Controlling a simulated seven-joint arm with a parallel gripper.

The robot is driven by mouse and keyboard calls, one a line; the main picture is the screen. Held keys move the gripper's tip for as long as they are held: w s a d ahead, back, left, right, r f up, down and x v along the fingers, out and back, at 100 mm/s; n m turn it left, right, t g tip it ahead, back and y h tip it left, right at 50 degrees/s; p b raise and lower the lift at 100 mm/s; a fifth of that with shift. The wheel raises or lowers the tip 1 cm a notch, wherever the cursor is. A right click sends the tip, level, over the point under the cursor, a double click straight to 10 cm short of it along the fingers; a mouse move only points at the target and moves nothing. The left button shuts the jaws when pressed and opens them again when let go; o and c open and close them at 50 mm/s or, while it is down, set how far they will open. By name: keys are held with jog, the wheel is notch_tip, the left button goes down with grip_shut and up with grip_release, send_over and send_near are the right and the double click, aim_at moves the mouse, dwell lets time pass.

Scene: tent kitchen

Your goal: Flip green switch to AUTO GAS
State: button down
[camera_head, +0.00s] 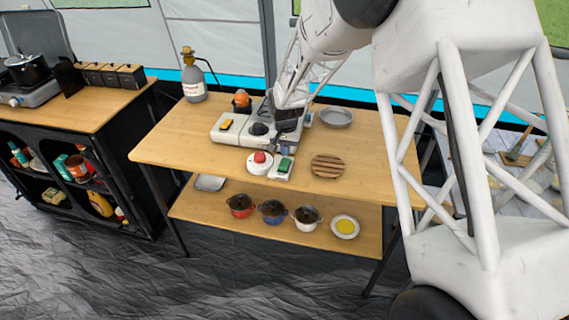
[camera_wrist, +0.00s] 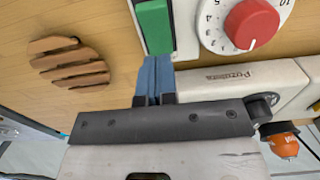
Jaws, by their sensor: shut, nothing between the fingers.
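The green switch (camera_head: 285,164) is a green rocker on a white housing near the table's front edge, beside a white timer with a red knob (camera_head: 260,157). In the wrist view the green rocker (camera_wrist: 154,27) is at the top centre, and the red knob (camera_wrist: 251,23) is to its right. My gripper's blue fingers (camera_wrist: 155,72) are together and empty, their tips beside the near end of the switch housing. I cannot tell whether they touch it. No AUTO GAS marking is readable. In the head view my gripper (camera_head: 290,120) is over the stove, its fingertips unclear.
A white stove (camera_head: 231,129) stands behind the switch. A round slatted wooden trivet (camera_head: 328,166) lies to the right, and a grey metal plate (camera_head: 336,117) behind it. A gas bottle (camera_head: 193,85) stands at the back left. The table's left part is clear.

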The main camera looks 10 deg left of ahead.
aim_at(287, 161)
jog(key=shift+r, duration=2.3)
jog(key=shift+s+d+r, duration=0.1)
jog(key=shift+d+r, duration=0.1)
jog(key=s+d+r+t, duration=0.1)
jog(key=s+d+r, duration=0.75)
jog(key=d, duration=0.25)
jog(key=s+d+r, duration=0.7)
jog(key=d+r, duration=0.2)
jog(key=d, duration=0.2)
jog(key=s+d+r, duration=0.1)
jog(key=s+d, duration=0.6)
jog(key=s, duration=0.6)
jog(key=s+d+r+t, duration=0.1)
jog(key=s+d+r, duration=0.1)
jog(key=s+d, duration=0.5)
jog(key=shift+s+t, duration=0.3)
jog(key=shift+s, duration=2.85)
jog(key=c, duration=1.8)
grip_release()
jog(key=shift+d, duration=0.1)
